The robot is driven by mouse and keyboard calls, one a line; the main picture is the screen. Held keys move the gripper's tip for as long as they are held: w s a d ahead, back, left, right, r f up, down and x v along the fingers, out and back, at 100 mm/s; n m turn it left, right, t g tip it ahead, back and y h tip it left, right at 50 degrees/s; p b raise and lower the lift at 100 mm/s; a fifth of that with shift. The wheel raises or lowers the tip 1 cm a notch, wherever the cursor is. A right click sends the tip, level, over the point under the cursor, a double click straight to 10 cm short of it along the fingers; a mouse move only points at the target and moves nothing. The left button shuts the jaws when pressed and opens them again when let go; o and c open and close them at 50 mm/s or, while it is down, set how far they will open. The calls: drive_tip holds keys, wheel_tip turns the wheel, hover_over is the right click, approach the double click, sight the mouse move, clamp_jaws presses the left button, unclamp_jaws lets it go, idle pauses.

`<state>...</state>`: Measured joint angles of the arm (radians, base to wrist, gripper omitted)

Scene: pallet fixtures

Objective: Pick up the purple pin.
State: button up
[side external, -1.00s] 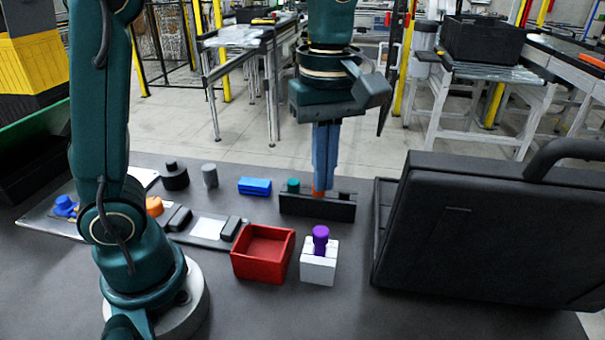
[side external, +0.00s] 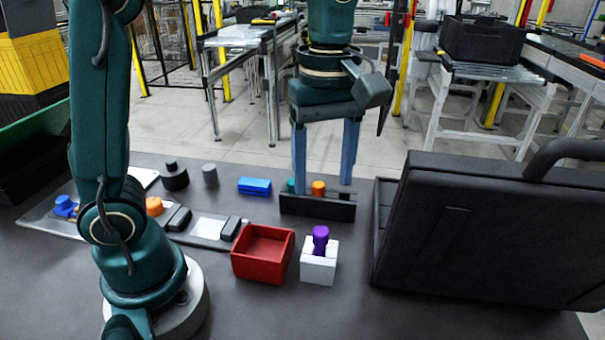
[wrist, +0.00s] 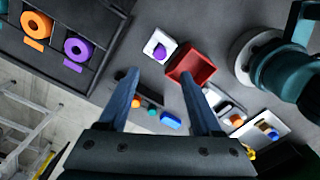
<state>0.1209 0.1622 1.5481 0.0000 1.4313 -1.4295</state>
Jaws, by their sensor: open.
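The purple pin (side external: 320,239) stands upright in a white block (side external: 318,268) on the dark table, right of the red bin. In the wrist view the pin (wrist: 160,52) shows beyond my fingertips. My gripper (side external: 323,188) is open, its two fingers pointing down and wide apart over the black rack (side external: 317,207), behind the purple pin.
The red bin (side external: 262,277) sits beside the white block. A large black case (side external: 470,240) stands at right; the wrist view shows orange and purple rings (wrist: 78,50) inside it. A blue block (side external: 254,186) and grey cylinder (side external: 210,175) lie left of the rack.

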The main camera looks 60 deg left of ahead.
sight(321, 231)
drive_tip(key=m, duration=0.1)
drive_tip(key=f+m, duration=0.1)
drive_tip(key=m, duration=0.3)
drive_tip(key=shift+w+f, duration=0.15)
drive_tip(key=shift+w, duration=0.25)
wheel_tip(321, 231, down, 3)
drive_tip(key=m, duration=0.6)
drive_tip(key=shift+s+f+m, duration=0.1)
drive_tip(key=shift+f+m, duration=0.2)
drive_tip(key=shift+m, duration=0.8)
drive_tip(key=shift+s+f, duration=0.15)
drive_tip(key=shift+f, duration=1.4)
drive_tip(key=shift+s+f, duration=0.15)
drive_tip(key=shift+f, duration=1.4)
clamp_jaws()
